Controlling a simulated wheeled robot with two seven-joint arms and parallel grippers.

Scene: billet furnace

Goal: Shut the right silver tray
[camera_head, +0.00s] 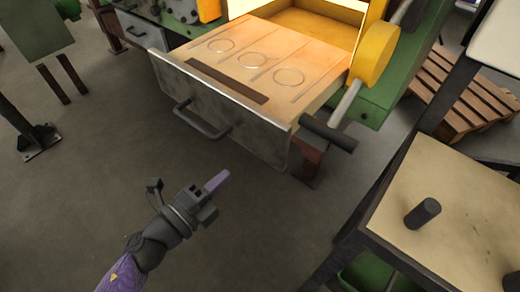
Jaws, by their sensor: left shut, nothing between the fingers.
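The silver tray (215,110) stands pulled out of the yellow-framed furnace opening. It has a scuffed metal front panel with a dark bar handle (200,120). Its glowing top holds three round rings and a dark strip. My left gripper (218,181) is in front of the tray, below the handle in the picture and apart from it. Its purple fingers are shut and empty. My right gripper is not in view.
A smaller silver drawer front (143,32) is at the upper left. A yellow drum (374,55) with a dark-ended lever (328,132) is right of the tray. A table (455,215) with a black peg (422,213) stands lower right. A wooden pallet (465,92) lies behind. Floor before the tray is clear.

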